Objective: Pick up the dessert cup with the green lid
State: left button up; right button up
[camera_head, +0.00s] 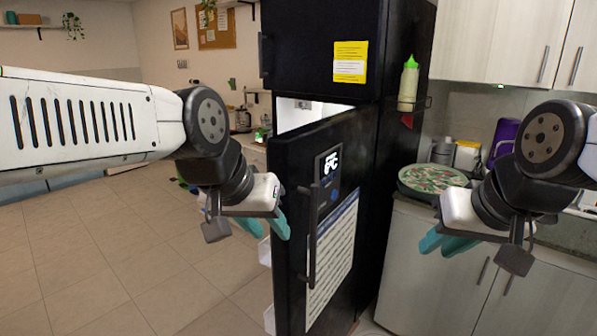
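I see no dessert cup with a green lid in this view. The black fridge's lower door (335,215) stands partly open, and a strip of the white interior (300,114) shows above it; the rest of the inside is hidden. My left gripper (267,228) is at the door's left edge, left of the black handle (310,240); its teal fingers look apart with nothing between them. I cannot tell whether it touches the door. My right gripper (443,243) hangs in front of the right counter, with nothing seen in it; its finger gap is unclear.
A round patterned box (433,179) sits on the right counter (420,260). A green-capped bottle (409,84) stands in a rack on the fridge's side. White door shelves (265,251) stick out behind the door. Tiled floor (110,250) at left is mostly clear.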

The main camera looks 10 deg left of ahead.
aim_at(264, 132)
jog(key=j+z, duration=0.1)
jog(key=j, duration=0.75)
jog(key=k+j, duration=0.1)
jog(key=j, duration=0.8)
jog(key=i+j, duration=0.15)
jog(key=j, duration=0.2)
jog(key=i+j+z, duration=0.15)
jog(key=i+j, duration=0.2)
jog(key=j, duration=0.3)
jog(key=i+j+z, duration=0.15)
jog(key=j, duration=0.2)
jog(key=i+j, duration=0.1)
jog(key=j, duration=0.25)
jog(key=i+j+z, duration=0.15)
jog(key=j, duration=0.2)
jog(key=i+j, duration=0.1)
jog(key=j, duration=0.3)
jog(key=i+j+z, duration=0.2)
jog(key=i+j, duration=0.5)
jog(key=i, duration=0.4)
jog(key=i+j+z, duration=0.2)
jog(key=i+j, duration=0.7)
jog(key=i, duration=0.1)
